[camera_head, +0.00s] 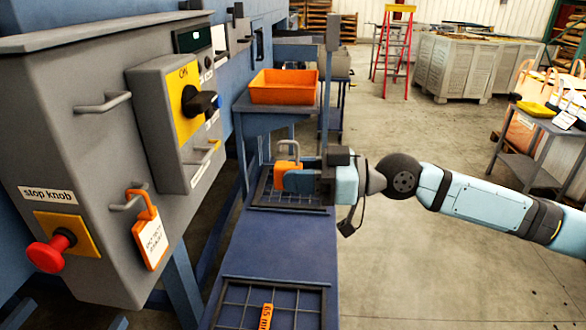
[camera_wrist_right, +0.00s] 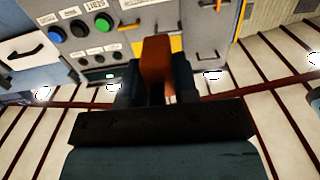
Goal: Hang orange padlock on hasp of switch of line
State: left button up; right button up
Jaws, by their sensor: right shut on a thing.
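An orange padlock (camera_head: 285,166) with a pale shackle standing up is held in my right gripper (camera_head: 298,181), left of the wrist; it also shows as an orange block (camera_wrist_right: 157,62) between the fingers in the right wrist view. The switch (camera_head: 196,102) has a dark knob on a yellow plate, on a grey box. A small hasp-like loop (camera_head: 206,153) sits low on that box. The gripper and padlock are to the right of the box, apart from it, above the blue bench. The left gripper is out of view.
Another orange lock with a white tag (camera_head: 152,240) hangs on a lower handle of the grey cabinet. A red stop knob (camera_head: 50,252) sticks out at lower left. An orange tray (camera_head: 284,86) stands behind the gripper. A cart (camera_head: 540,140) stands at the right; open floor lies between.

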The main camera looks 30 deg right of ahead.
aim_at(278, 170)
jog(key=shift+w+a+r+p, duration=0.15)
jog(key=shift+a+r+p, duration=0.1)
jog(key=shift+p, duration=0.4)
jog(key=shift+w+a+r+p, duration=0.15)
jog(key=shift+a+p, duration=0.1)
jog(key=shift+p, duration=0.35)
jog(key=shift+w+a+p, duration=0.3)
jog(key=shift+a+p, duration=0.3)
jog(key=shift+p, duration=0.5)
jog(key=shift+w+a+p, duration=0.25)
jog(key=shift+p, duration=0.1)
jog(key=p+x, duration=0.9)
jog(key=x, duration=0.1)
jog(key=shift+p, duration=0.3)
jog(key=shift+d+f+b, duration=0.1)
jog(key=shift+f+b, duration=0.75)
jog(key=shift+b, duration=0.25)
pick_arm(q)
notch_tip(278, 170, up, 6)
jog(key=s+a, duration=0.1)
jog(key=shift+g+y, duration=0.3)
